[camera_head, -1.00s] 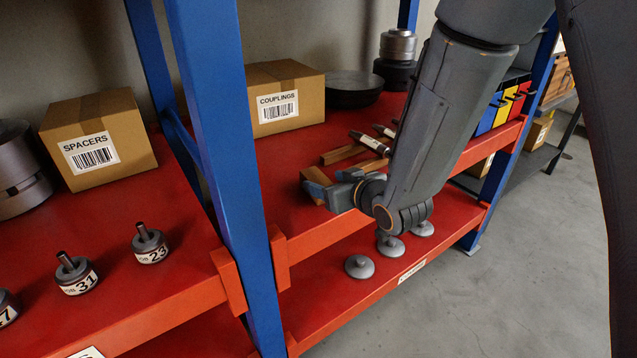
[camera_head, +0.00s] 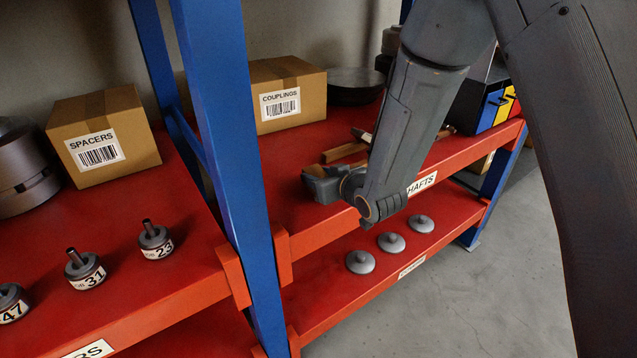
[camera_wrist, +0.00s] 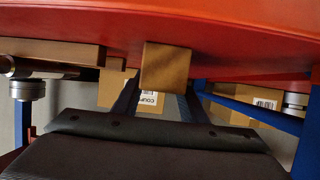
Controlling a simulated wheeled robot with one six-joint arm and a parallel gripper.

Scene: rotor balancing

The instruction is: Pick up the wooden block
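The wooden block stands on the red shelf and shows as an upright brown face in the wrist view (camera_wrist: 166,67). In the head view it is mostly hidden by my gripper (camera_head: 322,184), which is low over the shelf near the front edge. In the wrist view the two dark fingers reach toward the block, one near each of its sides. I cannot tell whether they touch it or are closed on it. No lift off the shelf shows.
A wooden bar (camera_head: 345,152) lies behind my gripper, with shafts partly hidden by my arm. The couplings box (camera_head: 287,95) stands farther back. A blue upright (camera_head: 236,170) rises to the left. Grey discs (camera_head: 391,242) sit on the lower shelf.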

